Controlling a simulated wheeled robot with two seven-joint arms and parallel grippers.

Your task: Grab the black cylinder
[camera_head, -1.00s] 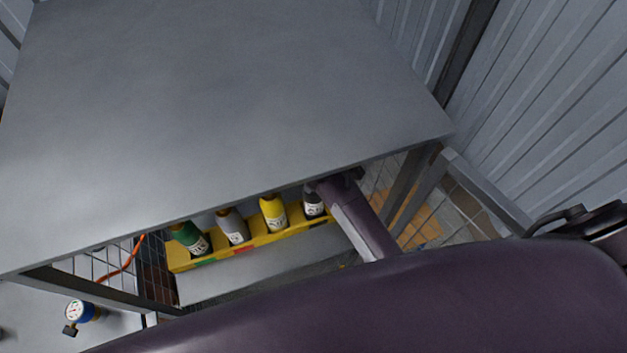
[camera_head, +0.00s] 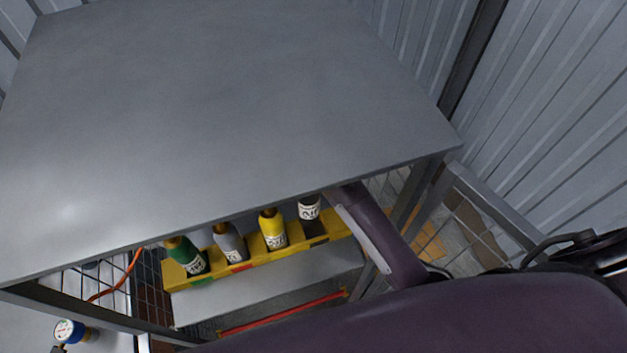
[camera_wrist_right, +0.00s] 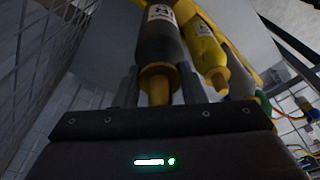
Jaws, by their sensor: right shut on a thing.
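The black cylinder (camera_head: 309,209), with a white label, is at the right end of the yellow rack (camera_head: 262,252), under the grey tabletop. It sits higher against the rack than its neighbours. In the right wrist view the black cylinder (camera_wrist_right: 160,42) has its yellow neck between the fingers of my right gripper (camera_wrist_right: 158,82), which is shut on it. In the head view the tabletop hides my right gripper; only the arm shows beside the cylinder. My left gripper is not in view.
Yellow (camera_head: 272,230), grey (camera_head: 230,243) and green (camera_head: 186,256) cylinders stand in the rack to the left. The grey tabletop (camera_head: 220,110) overhangs closely. A table leg (camera_head: 412,200) and mesh panel are on the right. A blue gauge (camera_head: 69,331) is at the lower left.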

